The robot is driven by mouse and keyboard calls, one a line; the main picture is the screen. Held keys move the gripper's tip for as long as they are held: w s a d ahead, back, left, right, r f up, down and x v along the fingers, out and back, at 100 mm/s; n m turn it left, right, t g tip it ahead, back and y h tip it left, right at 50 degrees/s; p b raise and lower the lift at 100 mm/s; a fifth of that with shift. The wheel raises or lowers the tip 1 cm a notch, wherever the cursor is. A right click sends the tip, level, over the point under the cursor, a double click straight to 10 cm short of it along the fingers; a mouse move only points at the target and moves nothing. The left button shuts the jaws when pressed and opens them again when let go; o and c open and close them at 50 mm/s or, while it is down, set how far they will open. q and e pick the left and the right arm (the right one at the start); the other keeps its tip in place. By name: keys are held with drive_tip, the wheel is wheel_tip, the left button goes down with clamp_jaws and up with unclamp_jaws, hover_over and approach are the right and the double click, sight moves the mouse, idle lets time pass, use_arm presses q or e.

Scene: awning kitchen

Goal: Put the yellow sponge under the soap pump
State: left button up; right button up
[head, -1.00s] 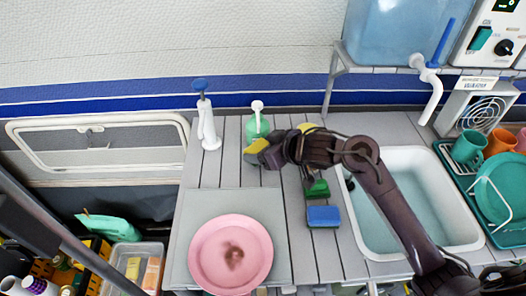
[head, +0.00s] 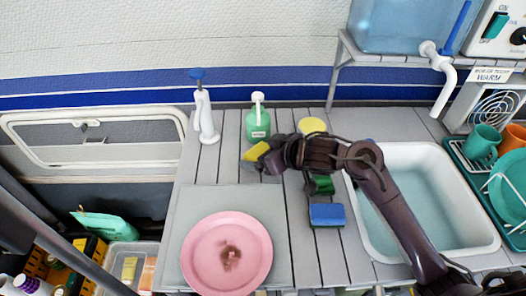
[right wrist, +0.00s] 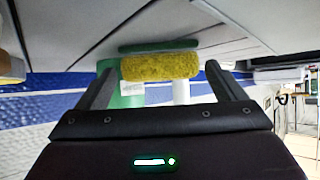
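The yellow sponge (head: 256,151) is on the counter just in front of the green soap pump bottle (head: 258,124), whose white nozzle is on top. My right gripper (head: 267,158) is at the sponge's near right side. In the right wrist view the sponge (right wrist: 160,66) shows between the spread fingers (right wrist: 160,88), with a narrow gap seen at each side. The soap bottle (right wrist: 128,98) is partly hidden behind it there. I cannot tell whether the sponge touches the bottle. My left gripper is not in view.
A blue sponge (head: 326,215) and a green sponge (head: 323,185) lie near the sink (head: 479,225). A round yellow thing (head: 312,125) is behind my arm. A white pump with a blue top (head: 206,120) stands left. A pink plate (head: 205,276) is in front.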

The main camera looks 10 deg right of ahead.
drive_tip(key=shift+r, duration=0.3)
drive_tip(key=p+v, duration=0.2)
drive_tip(key=v, duration=1)
drive_tip(key=shift+f, duration=0.1)
